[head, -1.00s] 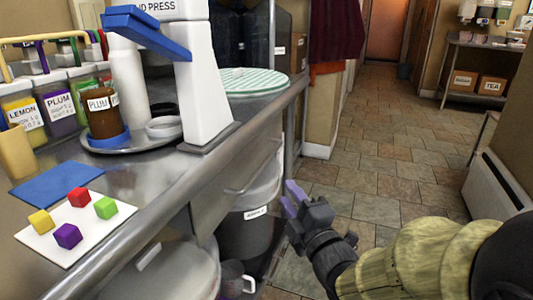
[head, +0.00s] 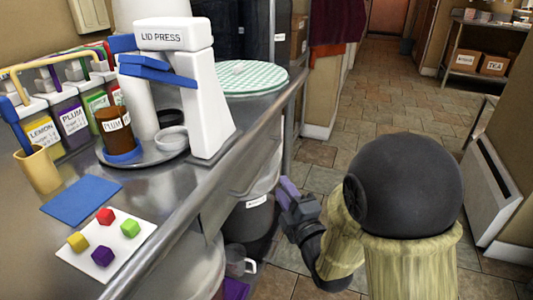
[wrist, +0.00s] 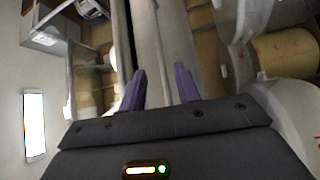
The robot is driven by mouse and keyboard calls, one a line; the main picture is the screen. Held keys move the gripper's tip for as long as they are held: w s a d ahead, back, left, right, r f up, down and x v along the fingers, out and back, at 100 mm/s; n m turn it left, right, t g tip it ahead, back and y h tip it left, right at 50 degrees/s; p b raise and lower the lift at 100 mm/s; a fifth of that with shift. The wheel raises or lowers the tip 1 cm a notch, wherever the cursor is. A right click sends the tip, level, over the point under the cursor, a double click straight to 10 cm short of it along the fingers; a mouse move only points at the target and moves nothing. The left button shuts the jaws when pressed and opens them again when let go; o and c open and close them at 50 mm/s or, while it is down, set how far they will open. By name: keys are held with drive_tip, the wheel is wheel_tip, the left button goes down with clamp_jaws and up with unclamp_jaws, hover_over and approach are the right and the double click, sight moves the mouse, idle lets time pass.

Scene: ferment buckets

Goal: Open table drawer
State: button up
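The steel table (head: 165,215) runs along the left of the head view. Its drawer front (head: 232,190) is under the right edge, seen at a steep slant; I cannot make out its handle now, nor any clear gap. My gripper (head: 287,188) is out over the aisle, just right of the drawer front and apart from it in the picture. In the wrist view its two purple fingers (wrist: 160,88) stand apart with nothing held between them. A long grey metal surface (wrist: 163,45) lies beyond the fingers; I cannot tell which part of the table it is.
The lid press (head: 205,90), a brown plum jar (head: 114,128) and coloured cubes on a white card (head: 105,240) stand on the table. The tiled aisle (head: 370,125) is open; a white radiator (head: 490,190) is right.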

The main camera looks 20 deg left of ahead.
sight(267, 160)
drive_tip(key=b+x, duration=0.1)
drive_tip(key=x, duration=1)
drive_tip(key=shift+a, duration=0.1)
clamp_jaws()
